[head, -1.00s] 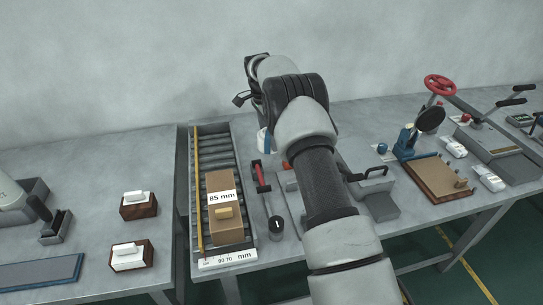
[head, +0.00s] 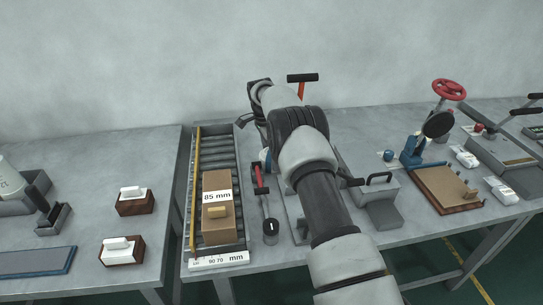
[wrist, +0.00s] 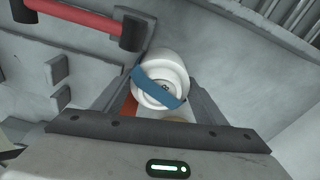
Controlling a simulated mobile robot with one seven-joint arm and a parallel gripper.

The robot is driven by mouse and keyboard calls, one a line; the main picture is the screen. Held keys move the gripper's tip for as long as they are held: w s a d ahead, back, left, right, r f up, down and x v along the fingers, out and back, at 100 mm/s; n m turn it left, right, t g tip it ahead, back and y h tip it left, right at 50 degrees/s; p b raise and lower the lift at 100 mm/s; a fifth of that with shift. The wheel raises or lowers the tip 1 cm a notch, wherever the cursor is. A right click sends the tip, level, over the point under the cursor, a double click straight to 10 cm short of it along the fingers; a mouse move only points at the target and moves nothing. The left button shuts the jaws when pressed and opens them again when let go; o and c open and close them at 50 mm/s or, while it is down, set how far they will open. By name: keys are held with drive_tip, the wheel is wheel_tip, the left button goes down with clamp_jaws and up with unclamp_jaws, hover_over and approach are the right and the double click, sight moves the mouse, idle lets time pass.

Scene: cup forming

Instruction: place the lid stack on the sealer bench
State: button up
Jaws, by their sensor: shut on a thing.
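The lid stack (wrist: 168,63) is a round white stack with a blue band across it. In the wrist view it sits between the two fingers of my gripper (wrist: 160,98), which is shut on it. In the head view only a small white and blue bit of it (head: 265,160) shows left of my arm, over or near the grey bench (head: 345,120). My arm hides most of the gripper there. I cannot tell whether the stack touches the bench top.
A roller track (head: 215,150) with a cardboard box (head: 217,225) lies to the left. A red-handled tool (head: 259,178) and a grey block with a black handle (head: 377,200) flank my arm. A wooden board (head: 440,185) lies to the right.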

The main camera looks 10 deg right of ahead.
drive_tip(key=o, duration=1.1)
drive_tip(key=shift+f, duration=0.1)
drive_tip(key=shift+o, duration=0.2)
